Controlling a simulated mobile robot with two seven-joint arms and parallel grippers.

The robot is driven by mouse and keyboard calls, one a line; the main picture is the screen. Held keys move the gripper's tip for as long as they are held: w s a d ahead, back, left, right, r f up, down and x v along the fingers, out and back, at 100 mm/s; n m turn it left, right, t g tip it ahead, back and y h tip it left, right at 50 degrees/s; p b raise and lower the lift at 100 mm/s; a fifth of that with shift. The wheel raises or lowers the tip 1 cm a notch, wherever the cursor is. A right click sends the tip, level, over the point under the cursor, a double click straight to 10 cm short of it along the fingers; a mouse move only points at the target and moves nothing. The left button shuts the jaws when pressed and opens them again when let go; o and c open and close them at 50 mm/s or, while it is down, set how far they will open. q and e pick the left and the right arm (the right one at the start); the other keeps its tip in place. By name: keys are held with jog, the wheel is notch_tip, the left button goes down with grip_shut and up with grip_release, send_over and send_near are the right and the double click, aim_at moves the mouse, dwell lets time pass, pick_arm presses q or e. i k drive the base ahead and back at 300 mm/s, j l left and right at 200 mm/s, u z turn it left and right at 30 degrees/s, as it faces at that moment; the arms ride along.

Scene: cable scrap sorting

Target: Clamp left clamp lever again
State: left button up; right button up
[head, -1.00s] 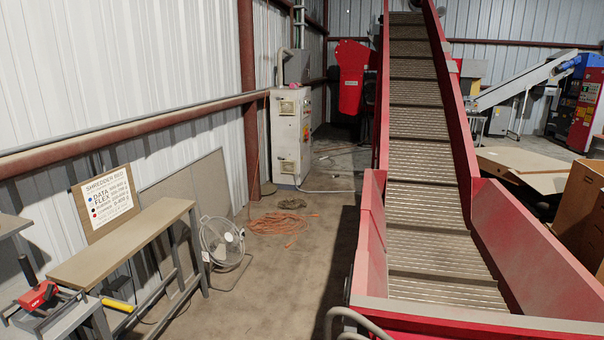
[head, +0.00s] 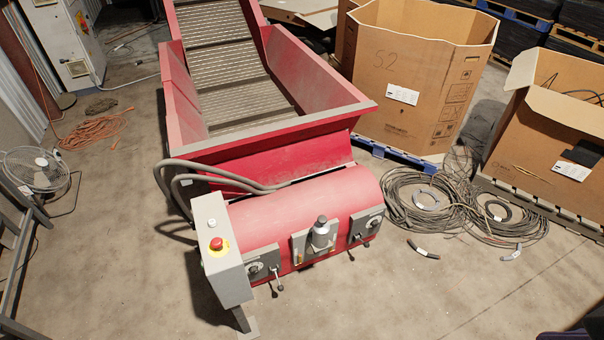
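In the head view, the red rounded housing (head: 310,210) at the foot of the conveyor carries a grey plate on the left of its front (head: 263,262), with a dial and a small lever with a dark tip (head: 278,282). A similar plate sits on the right (head: 367,226), with a small lever (head: 364,242). Both levers point downward. They are too small to tell whether they are clamped. A silver cylinder (head: 320,232) is on the middle plate between them.
A grey control box with a red button (head: 217,245) stands left of the housing. Coiled cables (head: 430,200) and cut pieces lie on the floor at the right, near the large cardboard boxes (head: 420,75). A fan (head: 35,170) stands at the left. The front floor is clear.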

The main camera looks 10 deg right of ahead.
aim_at(281, 287)
jog(key=j+z, duration=0.35)
jog(key=j, duration=0.4)
jog(key=l+u, duration=0.45)
jog(key=l, duration=0.45)
jog(key=k+l+u, duration=0.1)
jog(key=l+u, duration=0.3)
jog(key=l, duration=0.45)
jog(key=i+l+u, duration=0.85)
jog(key=l, duration=0.25)
jog(key=i+l+u, duration=0.1)
jog(key=l+u, duration=0.2)
jog(key=l, duration=0.1)
